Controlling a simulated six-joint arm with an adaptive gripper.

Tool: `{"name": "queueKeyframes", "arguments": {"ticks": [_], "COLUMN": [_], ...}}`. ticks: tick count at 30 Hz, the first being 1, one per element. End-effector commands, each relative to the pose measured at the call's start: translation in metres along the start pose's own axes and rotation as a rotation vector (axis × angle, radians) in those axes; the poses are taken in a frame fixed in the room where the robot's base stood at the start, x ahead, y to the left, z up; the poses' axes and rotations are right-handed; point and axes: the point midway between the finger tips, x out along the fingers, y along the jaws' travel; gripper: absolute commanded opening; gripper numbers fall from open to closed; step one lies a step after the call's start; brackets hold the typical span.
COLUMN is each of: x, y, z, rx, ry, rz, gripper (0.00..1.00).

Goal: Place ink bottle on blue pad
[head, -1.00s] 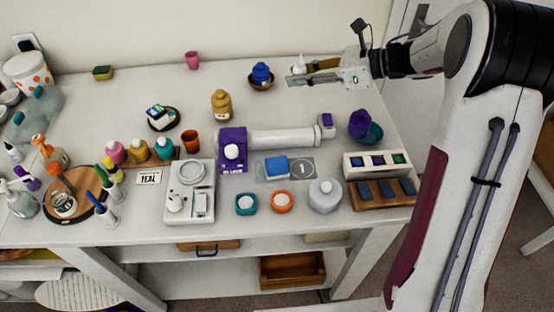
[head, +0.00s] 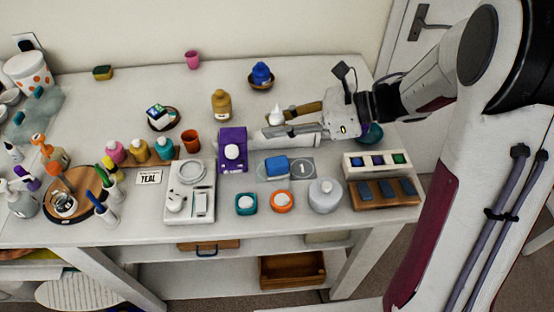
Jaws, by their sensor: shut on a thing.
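A small bottle with a white pointed top (head: 277,114) stands upright between the fingertips of my gripper (head: 276,124), which is shut on it; I take it for the ink bottle. The fingers hide much of its body. My gripper is over the right middle of the table, above the long white bar. Nothing stands on the pad.
The purple stand with a white knob (head: 232,151) is left of the pad. A teal jar (head: 246,203), an orange jar (head: 281,201) and a grey round bottle (head: 325,194) stand in front. A tray with coloured squares (head: 377,163) is to the right.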

Motion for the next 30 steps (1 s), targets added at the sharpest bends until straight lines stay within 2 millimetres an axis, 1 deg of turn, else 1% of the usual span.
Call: {"name": "queueKeyframes", "arguments": {"ticks": [7, 11, 14, 24, 30], "x": [0.0, 0.002, 0.005, 0.021, 0.024], "y": [0.0, 0.0, 0.0, 0.0, 0.0], "z": [0.0, -0.005, -0.013, -0.05, -0.058], "rx": [0.001, 0.003, 0.004, 0.005, 0.002], "ry": [0.0, 0.0, 0.0, 0.0, 0.0], "rz": [0.0, 0.001, 0.001, 0.001, 0.0], "gripper": [0.01, 0.01, 0.01, 0.01, 0.01]}}
